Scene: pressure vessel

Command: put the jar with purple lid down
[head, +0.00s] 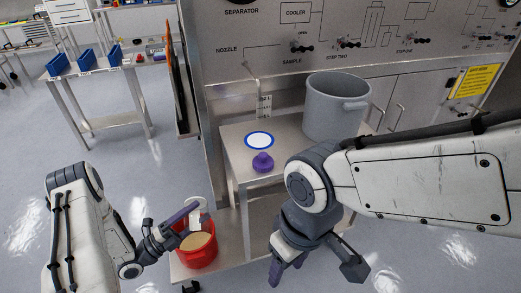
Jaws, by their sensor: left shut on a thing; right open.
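My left gripper (178,226) is at the lower left, above and beside the red bucket (197,255). It is shut on a small pale jar (198,212), which is partly hidden by the fingers. No lid is clearly visible on that jar. A purple lid-like piece with a knob (262,162) rests on the metal table, near its front edge. A white disc with a blue rim (259,140) lies flat on the table just behind it. My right gripper (316,266) is open and empty, pointing down in front of the table.
A large grey pot (335,107) stands on the right of the table. A panel with labelled valves (375,35) rises behind. The red bucket stands on a low shelf. A side bench (95,72) with blue bins is at the upper left. My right arm covers the table's right side.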

